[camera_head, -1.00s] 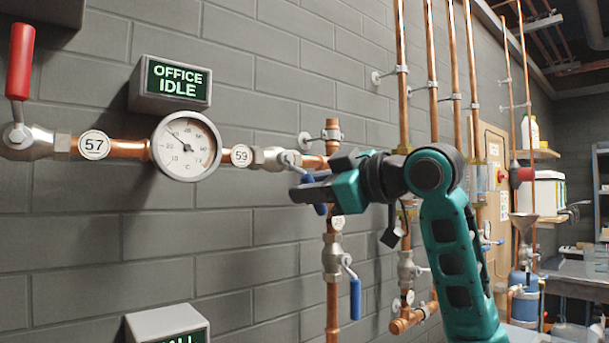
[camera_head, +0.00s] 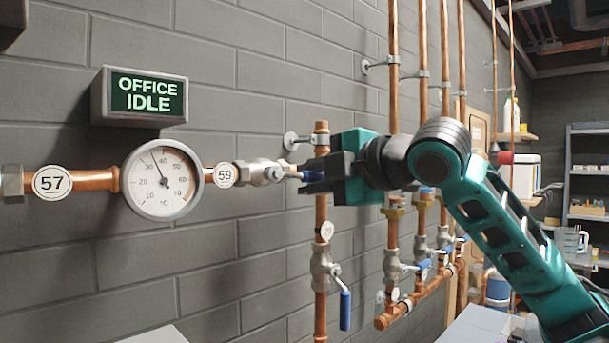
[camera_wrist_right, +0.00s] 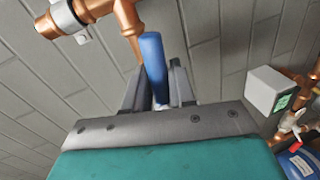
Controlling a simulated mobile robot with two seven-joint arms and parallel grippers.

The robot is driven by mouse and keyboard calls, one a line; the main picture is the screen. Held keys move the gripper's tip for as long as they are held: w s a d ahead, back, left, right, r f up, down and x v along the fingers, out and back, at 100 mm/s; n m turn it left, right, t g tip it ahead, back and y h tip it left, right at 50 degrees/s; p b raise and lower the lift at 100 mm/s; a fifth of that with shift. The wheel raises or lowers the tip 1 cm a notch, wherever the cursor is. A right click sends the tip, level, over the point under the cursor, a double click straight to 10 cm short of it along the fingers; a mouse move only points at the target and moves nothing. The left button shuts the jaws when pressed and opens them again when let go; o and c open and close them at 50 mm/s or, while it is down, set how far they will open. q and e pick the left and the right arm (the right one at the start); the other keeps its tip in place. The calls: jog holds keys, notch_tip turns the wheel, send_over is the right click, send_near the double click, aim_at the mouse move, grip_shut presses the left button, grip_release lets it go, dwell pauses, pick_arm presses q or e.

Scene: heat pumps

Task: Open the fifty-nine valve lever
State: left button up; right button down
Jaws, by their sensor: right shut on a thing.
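The 59 valve (camera_head: 258,172) sits on the horizontal copper pipe, just right of the round 59 tag (camera_head: 223,174). Its lever has a blue handle (camera_head: 312,176) that points right, roughly along the pipe. My right gripper (camera_head: 316,178) is shut on this blue handle and hides most of it. In the right wrist view, the blue handle (camera_wrist_right: 153,65) stands between the two fingers of my right gripper (camera_wrist_right: 158,85). My left gripper is not in view.
A dial gauge (camera_head: 162,180) and an OFFICE IDLE sign (camera_head: 140,96) are on the grey brick wall left of the valve. Another valve with a hanging blue lever (camera_head: 345,310) is below my gripper. Vertical copper pipes (camera_head: 393,70) stand behind my arm.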

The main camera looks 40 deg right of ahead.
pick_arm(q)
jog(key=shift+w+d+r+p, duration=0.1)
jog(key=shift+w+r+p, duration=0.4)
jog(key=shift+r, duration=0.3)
pick_arm(e)
jog(key=shift+r+n, duration=0.5)
jog(key=shift+n, duration=0.1)
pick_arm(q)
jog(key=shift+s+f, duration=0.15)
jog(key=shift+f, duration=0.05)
pick_arm(e)
jog(key=c, duration=1.1)
grip_release()
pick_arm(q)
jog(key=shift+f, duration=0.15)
pick_arm(e)
jog(key=shift+s+f, duration=0.1)
jog(key=shift+s, duration=0.05)
